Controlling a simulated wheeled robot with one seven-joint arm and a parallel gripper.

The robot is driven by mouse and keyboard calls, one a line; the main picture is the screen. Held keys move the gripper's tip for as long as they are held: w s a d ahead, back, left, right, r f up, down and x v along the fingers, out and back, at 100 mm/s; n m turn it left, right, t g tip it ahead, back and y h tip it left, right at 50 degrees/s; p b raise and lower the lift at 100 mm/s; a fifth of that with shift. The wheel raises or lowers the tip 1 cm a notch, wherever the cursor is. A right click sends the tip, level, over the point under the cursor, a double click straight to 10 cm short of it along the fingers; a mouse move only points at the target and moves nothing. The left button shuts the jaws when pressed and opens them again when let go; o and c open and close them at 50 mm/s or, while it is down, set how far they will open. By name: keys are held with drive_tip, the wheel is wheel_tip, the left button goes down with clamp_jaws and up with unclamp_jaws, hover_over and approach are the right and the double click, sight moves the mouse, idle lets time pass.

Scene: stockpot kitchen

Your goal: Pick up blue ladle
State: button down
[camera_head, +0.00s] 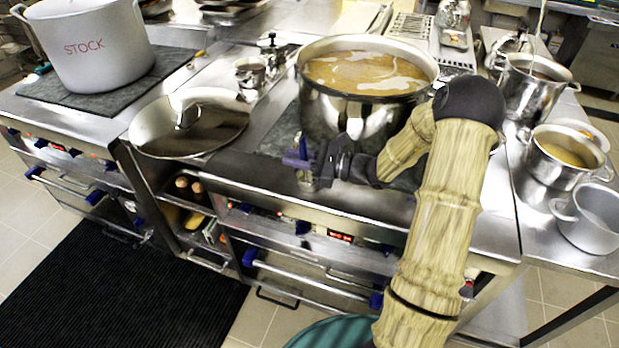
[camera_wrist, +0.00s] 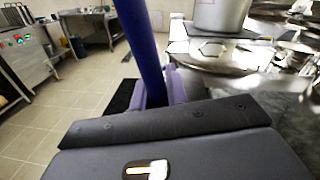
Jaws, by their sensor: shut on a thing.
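My gripper (camera_head: 300,160) is over the front edge of the stove, in front of the large soup pot. In the wrist view its purple fingers (camera_wrist: 172,88) are shut on the blue ladle (camera_wrist: 143,40), of which a long blue shaft shows, slanting up past the top of the frame. The ladle's bowl is not seen in the wrist view. In the head view the ladle is too small and too covered by my wrist to make out clearly.
The large steel pot (camera_head: 340,115) full of brown soup stands right behind my gripper. A shiny round lid (camera_head: 160,140) lies to the left. A pale STOCK pot (camera_head: 105,60) stands at the far left. Smaller pots (camera_head: 555,172) crowd the right counter.

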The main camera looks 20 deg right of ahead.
drive_tip(key=shift+r, duration=0.1)
wheel_tip(320, 180, up, 10)
idle(0.6)
idle(1.1)
